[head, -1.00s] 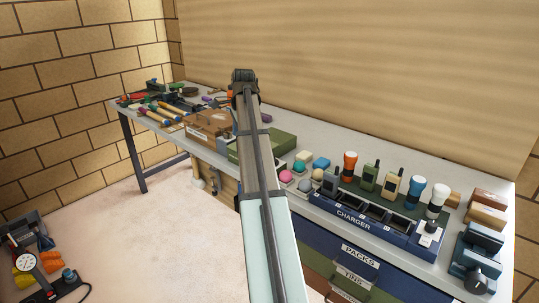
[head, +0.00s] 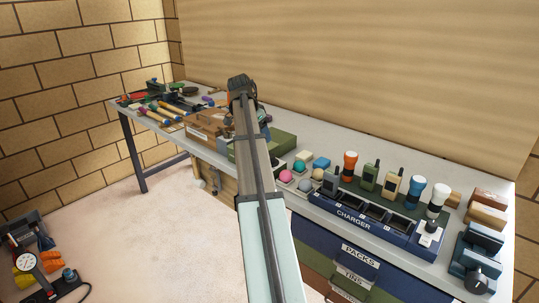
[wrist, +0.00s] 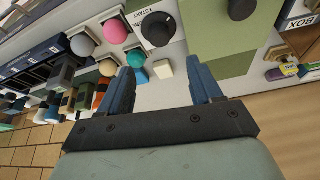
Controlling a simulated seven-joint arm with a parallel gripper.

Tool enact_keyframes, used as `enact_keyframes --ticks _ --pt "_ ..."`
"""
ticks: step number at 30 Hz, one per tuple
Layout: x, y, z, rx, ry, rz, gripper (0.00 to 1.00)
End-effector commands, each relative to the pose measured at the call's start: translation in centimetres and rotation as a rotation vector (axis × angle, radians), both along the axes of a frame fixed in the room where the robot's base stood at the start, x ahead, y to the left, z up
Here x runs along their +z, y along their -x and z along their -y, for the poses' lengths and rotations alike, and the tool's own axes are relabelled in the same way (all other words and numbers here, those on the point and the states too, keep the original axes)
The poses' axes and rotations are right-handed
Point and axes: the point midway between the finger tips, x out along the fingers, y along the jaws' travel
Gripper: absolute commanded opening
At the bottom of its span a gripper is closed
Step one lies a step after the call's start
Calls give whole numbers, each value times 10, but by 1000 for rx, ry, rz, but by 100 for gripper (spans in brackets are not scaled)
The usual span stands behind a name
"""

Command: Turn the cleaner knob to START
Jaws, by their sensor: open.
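The cleaner knob (wrist: 157,30) is a round black dial with a light pointer mark, on a pale panel at the top of the wrist view. Lettering reading START is printed beside it, partly cut by the frame edge. My gripper (wrist: 163,78) is open, with two blue fingers wide apart and nothing between them. The knob lies beyond the fingertips, roughly in line with the gap and apart from them. In the head view my gripper (head: 263,118) is over the bench near the green box, and my arm hides the knob.
Pink (wrist: 115,31), teal (wrist: 136,58) and grey (wrist: 82,45) balls sit beside the knob, near a cream block (wrist: 165,68). A green box (wrist: 215,38) stands on its other side. The blue charger (head: 355,220), torches and radios are farther right on the bench.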

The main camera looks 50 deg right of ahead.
Motion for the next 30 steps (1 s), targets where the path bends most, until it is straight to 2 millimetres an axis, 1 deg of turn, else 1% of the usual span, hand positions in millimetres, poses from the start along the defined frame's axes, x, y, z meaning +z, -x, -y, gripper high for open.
enact_keyframes --ticks 3,12,18,24,30 --pt "-21 2 8 -2 -2 -1 64" --pt "-69 5 27 -2 -3 0 64" --pt "-93 7 38 -2 -2 0 64" --pt "-104 8 43 -3 -2 1 64" --pt "-107 8 44 -1 -1 2 64"
